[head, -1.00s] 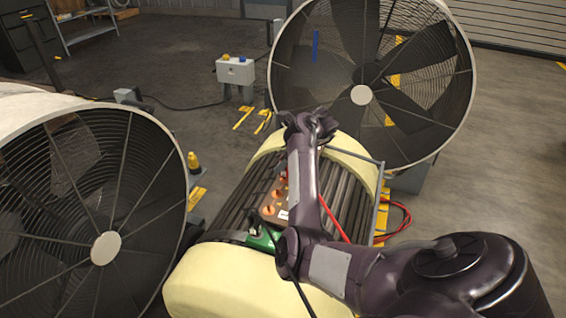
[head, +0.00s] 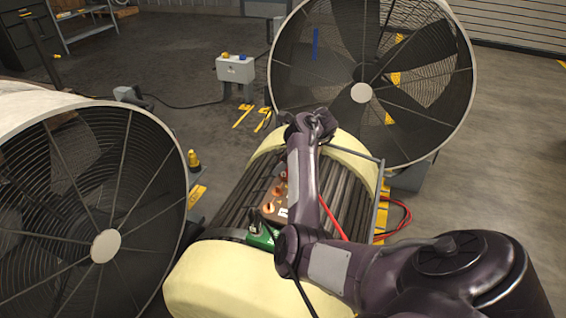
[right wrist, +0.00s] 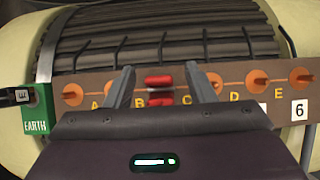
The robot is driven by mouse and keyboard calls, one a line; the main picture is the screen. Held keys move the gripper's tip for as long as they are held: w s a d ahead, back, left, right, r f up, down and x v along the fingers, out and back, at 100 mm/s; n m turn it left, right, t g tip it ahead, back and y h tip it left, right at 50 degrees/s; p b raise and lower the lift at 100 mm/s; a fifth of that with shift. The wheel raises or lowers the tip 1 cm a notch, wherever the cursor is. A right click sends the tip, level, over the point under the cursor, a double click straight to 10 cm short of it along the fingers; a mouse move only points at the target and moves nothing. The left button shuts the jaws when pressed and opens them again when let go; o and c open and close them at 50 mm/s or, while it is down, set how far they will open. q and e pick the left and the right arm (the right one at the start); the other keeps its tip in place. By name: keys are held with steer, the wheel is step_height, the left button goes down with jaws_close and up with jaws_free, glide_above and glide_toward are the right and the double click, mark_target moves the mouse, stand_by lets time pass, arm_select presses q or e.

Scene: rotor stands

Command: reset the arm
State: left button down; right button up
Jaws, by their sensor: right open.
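My right arm reaches over the ribbed motor drum (head: 345,185) in the head view; its gripper is mostly hidden there behind the arm. In the right wrist view my right gripper (right wrist: 160,77) is open, its fingers on either side of a red plug (right wrist: 159,81) on the lettered terminal strip (right wrist: 232,76). Gaps show between the plug and both fingers. The plug sits between the letters B and C. A green EARTH block (right wrist: 36,112) with a black plug (right wrist: 20,96) marked E is at the left. My left gripper is not in view.
Large caged fans stand at the left (head: 75,215) and at the back (head: 405,100). A grey box with blue and yellow sockets (head: 235,69) stands behind. Red cables (head: 400,215) loop at the drum's right. Open floor lies at the far right.

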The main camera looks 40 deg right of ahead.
steer(key=shift+s+d+r, duration=0.15)
steer(key=shift+r, duration=0.1)
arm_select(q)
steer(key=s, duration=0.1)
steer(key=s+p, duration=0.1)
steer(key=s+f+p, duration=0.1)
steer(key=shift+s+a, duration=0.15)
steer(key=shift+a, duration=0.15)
arm_select(e)
steer(key=v, duration=0.7)
